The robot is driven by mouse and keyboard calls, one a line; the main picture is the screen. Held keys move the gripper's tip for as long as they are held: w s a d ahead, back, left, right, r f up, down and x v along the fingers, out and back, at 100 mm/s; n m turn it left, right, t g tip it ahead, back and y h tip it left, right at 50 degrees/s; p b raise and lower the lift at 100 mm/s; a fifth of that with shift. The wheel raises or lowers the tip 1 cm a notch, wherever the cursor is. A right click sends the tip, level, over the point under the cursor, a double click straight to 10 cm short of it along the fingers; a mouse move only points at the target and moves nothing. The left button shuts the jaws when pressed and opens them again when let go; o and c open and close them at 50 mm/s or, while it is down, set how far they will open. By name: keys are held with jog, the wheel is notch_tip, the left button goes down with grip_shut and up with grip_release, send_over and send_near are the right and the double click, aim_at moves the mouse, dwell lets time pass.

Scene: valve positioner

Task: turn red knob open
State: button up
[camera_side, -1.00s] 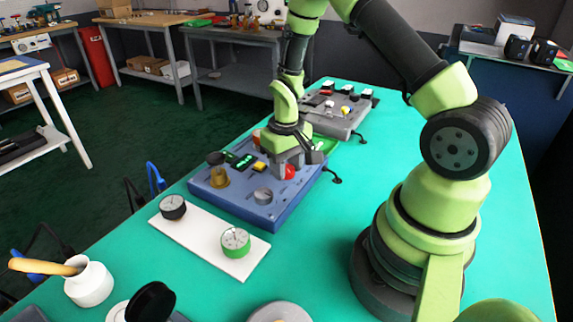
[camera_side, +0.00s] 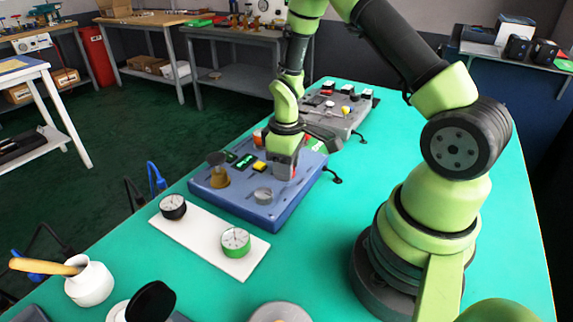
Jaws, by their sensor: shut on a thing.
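The blue valve positioner box (camera_side: 215,200) lies on the green table. It carries a yellow button (camera_side: 259,166), a green display (camera_side: 243,161), a grey knob (camera_side: 263,196) and an amber cylinder with a dark top (camera_side: 217,170). My gripper (camera_side: 282,172) points down over the right part of the box, its jaws shut on the red knob (camera_side: 294,173). Only a thin bit of red shows at the jaw's right edge; the rest of the knob is hidden.
A white board (camera_side: 202,240) with a black gauge (camera_side: 173,207) and a green gauge (camera_side: 235,242) lies in front of the box. A grey panel (camera_side: 338,108) stands behind. A white pot (camera_side: 90,283) is at lower left.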

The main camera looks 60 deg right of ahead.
dwell(0.3)
jog(key=o, duration=0.9)
notch_tip(320, 180, up, 10)
jog(key=s+a+r+m+t, duration=0.4)
jog(key=a+r, duration=0.3)
jog(key=r, duration=0.6)
jog(key=s+a+r+t, duration=0.1)
jog(key=s, duration=0.2)
jog(key=s+a+r+m+t+y, duration=0.1)
jog(key=s+a, duration=0.1)
jog(key=s, duration=0.1)
jog(key=s+a+r+m+t+y, duration=0.1)
jog(key=s, duration=0.2)
jog(key=shift+s+a+r, duration=0.25)
jog(key=shift+a+r, duration=0.05)
jog(key=shift+a, duration=0.1)
